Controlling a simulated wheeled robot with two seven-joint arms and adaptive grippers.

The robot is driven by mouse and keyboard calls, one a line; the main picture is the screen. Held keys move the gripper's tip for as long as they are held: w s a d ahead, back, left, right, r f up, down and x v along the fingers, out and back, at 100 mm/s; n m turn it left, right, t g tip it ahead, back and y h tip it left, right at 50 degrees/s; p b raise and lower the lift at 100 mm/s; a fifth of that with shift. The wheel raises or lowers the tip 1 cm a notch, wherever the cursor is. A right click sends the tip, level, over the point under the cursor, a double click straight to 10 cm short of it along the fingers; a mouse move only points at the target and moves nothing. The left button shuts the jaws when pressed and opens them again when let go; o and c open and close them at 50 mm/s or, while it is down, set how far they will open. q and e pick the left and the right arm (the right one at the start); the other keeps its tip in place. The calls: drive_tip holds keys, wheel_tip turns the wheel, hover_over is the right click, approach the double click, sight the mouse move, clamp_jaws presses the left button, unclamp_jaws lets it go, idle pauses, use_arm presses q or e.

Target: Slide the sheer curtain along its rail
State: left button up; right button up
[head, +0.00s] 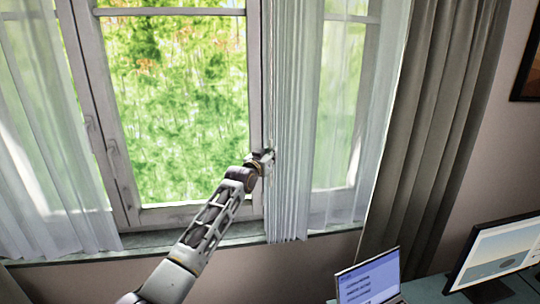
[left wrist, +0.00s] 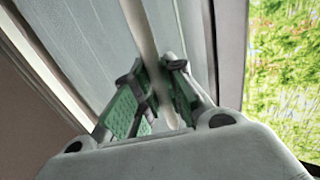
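The sheer curtain (head: 290,120) hangs at the right side of the open window view, pale and translucent. Its left part is bunched into tight upright folds, while its right part is flatter. My left gripper (head: 268,158) is at the left edge of these folds, at mid height. The rail is out of view above. My right gripper is not in view.
Another sheer curtain (head: 40,150) hangs at the left. A grey-brown heavy curtain (head: 430,130) hangs right of the window. A laptop (head: 370,281) and a monitor (head: 500,252) stand on a desk at lower right. The window frame (head: 254,90) is just left of the folds.

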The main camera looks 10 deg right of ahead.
use_arm(q)
drive_tip(key=o, duration=0.4)
drive_tip(key=shift+s+a, duration=0.1)
drive_tip(key=shift+s, duration=0.05)
drive_tip(key=v, duration=1.1)
drive_tip(key=shift+s+a, duration=0.15)
drive_tip(key=shift+s, duration=0.1)
idle(0.9)
idle(0.4)
